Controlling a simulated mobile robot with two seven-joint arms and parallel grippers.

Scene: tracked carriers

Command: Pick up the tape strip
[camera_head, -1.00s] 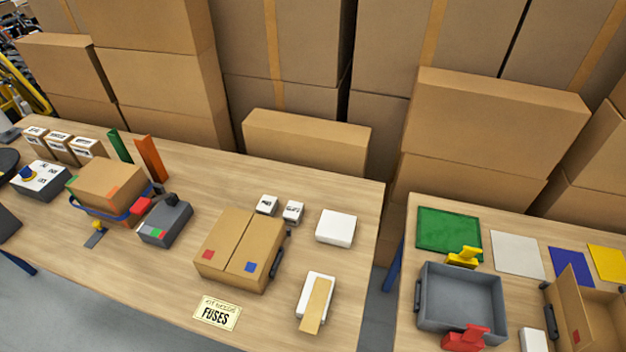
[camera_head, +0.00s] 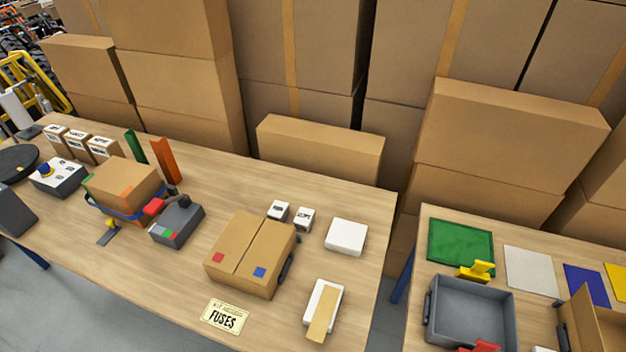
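A tan strip (camera_head: 322,315), which looks like the tape strip, lies on a white block (camera_head: 311,293) near the front right of the left table. It slants along the block, and its near end reaches past the block's front edge. Neither of my grippers shows in the head view, so nothing is seen touching the strip.
On the left table (camera_head: 365,280), a closed carton (camera_head: 251,252) and a FUSES card (camera_head: 225,316) are left of the strip. A white box (camera_head: 346,236) is behind it. A gap separates this table from the right table, which holds a grey tray (camera_head: 470,336).

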